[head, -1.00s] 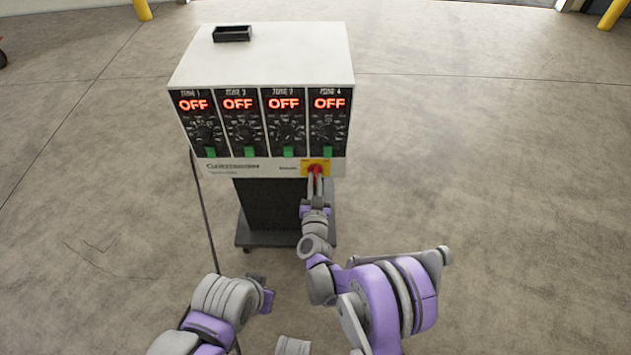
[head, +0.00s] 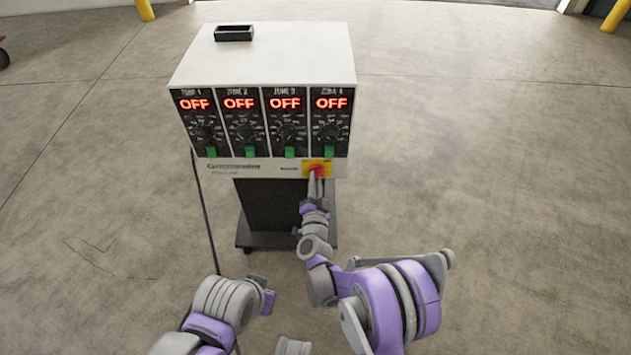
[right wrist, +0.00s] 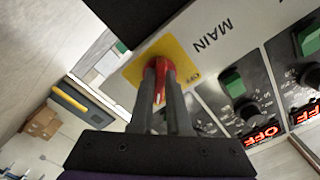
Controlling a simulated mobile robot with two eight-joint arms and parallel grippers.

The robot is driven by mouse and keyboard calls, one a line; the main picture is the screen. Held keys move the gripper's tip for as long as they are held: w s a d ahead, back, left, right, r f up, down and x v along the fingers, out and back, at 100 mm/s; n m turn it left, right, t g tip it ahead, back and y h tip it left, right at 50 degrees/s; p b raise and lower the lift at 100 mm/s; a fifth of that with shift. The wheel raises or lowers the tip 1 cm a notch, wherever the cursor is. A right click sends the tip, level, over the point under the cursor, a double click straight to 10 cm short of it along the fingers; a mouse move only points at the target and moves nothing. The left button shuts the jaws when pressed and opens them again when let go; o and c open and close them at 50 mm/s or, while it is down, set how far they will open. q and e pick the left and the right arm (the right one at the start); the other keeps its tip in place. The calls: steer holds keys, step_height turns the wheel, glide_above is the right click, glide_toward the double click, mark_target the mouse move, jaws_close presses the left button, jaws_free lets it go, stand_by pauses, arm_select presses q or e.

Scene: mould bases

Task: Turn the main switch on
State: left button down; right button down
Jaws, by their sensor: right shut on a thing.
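The main switch is a red knob (head: 318,168) on a yellow plate (head: 327,163) at the lower right of the white controller's front. In the right wrist view the knob (right wrist: 159,72) lies between the two grey fingers, beside the word MAIN, with OFF lettering on the plate. My right gripper (head: 315,175) is shut on the knob; its fingers hide part of it. My left gripper (head: 265,291) is low in the head view, away from the controller; its fingertips do not show clearly.
The controller (head: 270,55) has several zone panels, each with a red OFF display, a dial and a green switch. It stands on a dark wheeled base (head: 265,215). A cable (head: 205,220) hangs at its left. The concrete floor around is clear.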

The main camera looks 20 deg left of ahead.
stand_by(0.3)
steer(key=c, duration=0.9)
jaws_free()
steer(key=p+v, duration=0.1)
steer(key=v, duration=0.9)
steer(key=shift+s+d+p, duration=0.1)
steer(key=shift+s+p, duration=0.2)
steer(key=shift+s, duration=0.1)
